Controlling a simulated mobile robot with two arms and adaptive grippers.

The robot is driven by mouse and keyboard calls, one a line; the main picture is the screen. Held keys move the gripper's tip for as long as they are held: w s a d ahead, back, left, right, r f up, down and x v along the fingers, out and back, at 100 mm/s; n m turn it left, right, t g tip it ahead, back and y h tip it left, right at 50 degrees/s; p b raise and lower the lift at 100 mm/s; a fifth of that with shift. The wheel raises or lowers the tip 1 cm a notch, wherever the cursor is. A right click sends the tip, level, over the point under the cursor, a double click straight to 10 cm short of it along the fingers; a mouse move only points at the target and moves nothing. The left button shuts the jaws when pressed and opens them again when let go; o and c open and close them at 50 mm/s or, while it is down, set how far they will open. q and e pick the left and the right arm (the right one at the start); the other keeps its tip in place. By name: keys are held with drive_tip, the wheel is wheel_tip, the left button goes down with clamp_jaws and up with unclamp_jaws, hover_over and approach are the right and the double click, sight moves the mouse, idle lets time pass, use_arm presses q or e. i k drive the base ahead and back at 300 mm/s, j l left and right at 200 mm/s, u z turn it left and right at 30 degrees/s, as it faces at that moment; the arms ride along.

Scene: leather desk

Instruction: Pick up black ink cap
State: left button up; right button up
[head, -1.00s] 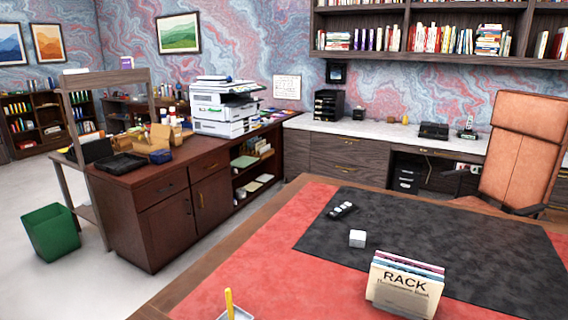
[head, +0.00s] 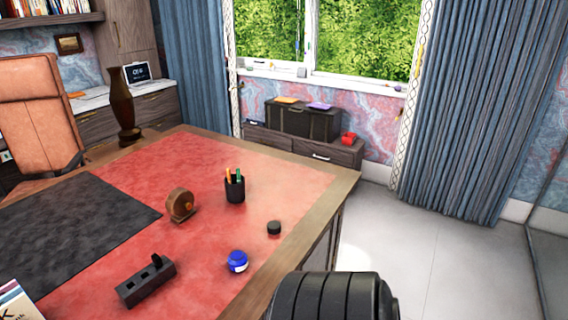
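The black ink cap (head: 274,228) is a small, short black cylinder. It lies on the red leather top near the right edge of the desk, apart from other things. A round blue ink bottle (head: 237,262) with a pale label stands just left of it and nearer to me. Neither of my grippers is in view. A ribbed black part of my own arm fills the bottom middle, beyond the desk edge.
A black pen cup (head: 235,189) stands behind the cap. A round wooden piece (head: 180,206) and a dark slotted block (head: 146,283) stand farther left. A brown vase (head: 124,106) stands at the back corner. Floor right of the desk (head: 340,190) is clear.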

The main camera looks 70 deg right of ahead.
sight(273, 226)
drive_tip(key=z, duration=1.95)
